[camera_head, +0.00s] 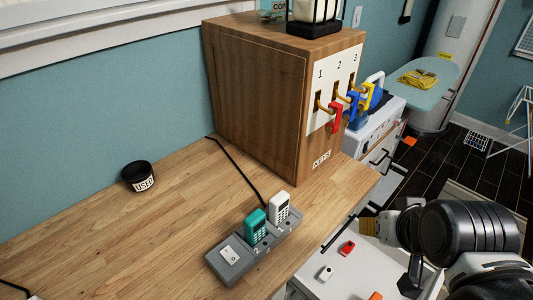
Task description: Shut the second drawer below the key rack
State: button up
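The key rack (335,90) is a white panel marked 1, 2, 3 on a wooden cabinet, with red, blue and yellow keys hanging from hooks. Below the worktop edge, a white drawer (312,287) stands pulled out, with small red, white and orange items inside. A dark bar handle (339,234) shows above it at the worktop edge. The open drawer's front is mostly hidden behind my arm or out of frame. My gripper (388,252) is at the lower right, over or beside the open drawer; whether it touches it is unclear. Its finger opening cannot be made out.
A grey dock (228,265) with teal and white handsets sits on the wooden worktop (100,235). White units with dark handles (382,158) and an ironing board (405,72) lie beyond.

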aim_at(371, 266)
jog(key=k+l, duration=0.1)
jog(key=l, duration=0.4)
jog(key=k+l+u, duration=0.1)
jog(key=l, duration=0.4)
jog(key=k+l, duration=0.1)
jog(key=l, duration=0.4)
jog(key=k+l+z, duration=0.2)
jog(key=k, duration=0.3)
